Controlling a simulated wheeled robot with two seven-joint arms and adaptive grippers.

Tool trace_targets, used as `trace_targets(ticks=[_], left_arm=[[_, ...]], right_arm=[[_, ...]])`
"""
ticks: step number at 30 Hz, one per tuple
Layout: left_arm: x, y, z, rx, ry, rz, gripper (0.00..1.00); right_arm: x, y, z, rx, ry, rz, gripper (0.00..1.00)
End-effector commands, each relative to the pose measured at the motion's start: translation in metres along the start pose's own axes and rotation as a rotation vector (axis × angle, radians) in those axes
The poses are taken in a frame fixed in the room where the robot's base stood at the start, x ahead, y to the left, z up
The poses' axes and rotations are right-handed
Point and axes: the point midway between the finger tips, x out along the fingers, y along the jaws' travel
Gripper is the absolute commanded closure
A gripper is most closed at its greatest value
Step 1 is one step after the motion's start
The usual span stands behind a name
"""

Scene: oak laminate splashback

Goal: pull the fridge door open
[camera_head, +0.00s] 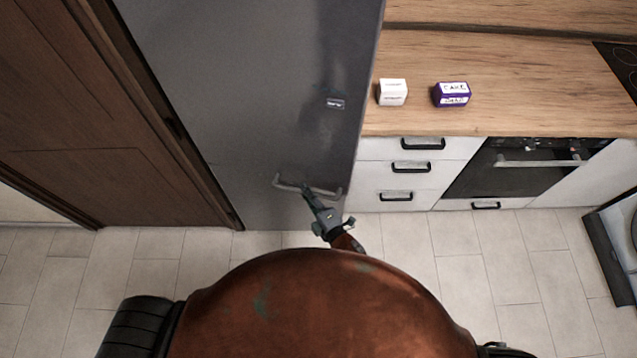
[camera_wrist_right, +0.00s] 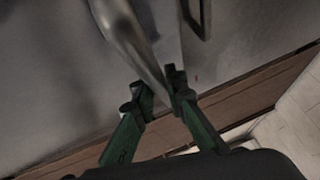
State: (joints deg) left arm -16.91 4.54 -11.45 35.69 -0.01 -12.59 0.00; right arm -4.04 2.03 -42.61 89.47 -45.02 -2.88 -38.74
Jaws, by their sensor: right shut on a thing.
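The grey fridge door (camera_head: 250,100) stands left of the counter, with a small label near its right side. Its bar handle (camera_head: 288,185) runs across the lower part of the door. My right gripper (camera_head: 308,192) is at the middle of the handle, shut on it. In the right wrist view the handle (camera_wrist_right: 128,35) passes down between the two green fingers of the gripper (camera_wrist_right: 155,97). The door looks closed, though its edge gap is too small to judge. My left gripper is out of view.
A brown wooden door or panel (camera_head: 70,110) is left of the fridge. A wooden counter (camera_head: 540,75) on the right carries a white box (camera_head: 392,92) and a purple box (camera_head: 452,95). Drawers and an oven (camera_head: 520,168) are below. Tiled floor (camera_head: 400,240) in front is clear.

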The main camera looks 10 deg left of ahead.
Motion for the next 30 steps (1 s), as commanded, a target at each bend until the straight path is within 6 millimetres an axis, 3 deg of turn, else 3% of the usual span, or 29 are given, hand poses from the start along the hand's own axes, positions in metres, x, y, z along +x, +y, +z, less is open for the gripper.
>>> trace_targets(ticks=[9,10,17,26,30], left_arm=[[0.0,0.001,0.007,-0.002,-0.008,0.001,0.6],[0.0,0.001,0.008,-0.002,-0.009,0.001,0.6],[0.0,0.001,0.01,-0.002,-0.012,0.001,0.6],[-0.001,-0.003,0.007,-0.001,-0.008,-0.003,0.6],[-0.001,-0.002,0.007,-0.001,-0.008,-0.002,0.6]], right_arm=[[-0.001,-0.002,0.001,0.0,-0.008,-0.004,1.0],[-0.001,-0.002,0.002,0.0,-0.008,-0.004,0.86],[-0.001,0.0,0.002,0.0,-0.007,-0.002,0.7],[-0.002,0.0,0.001,0.0,-0.006,0.0,0.7],[-0.014,0.0,0.002,-0.001,-0.007,-0.001,0.7]])
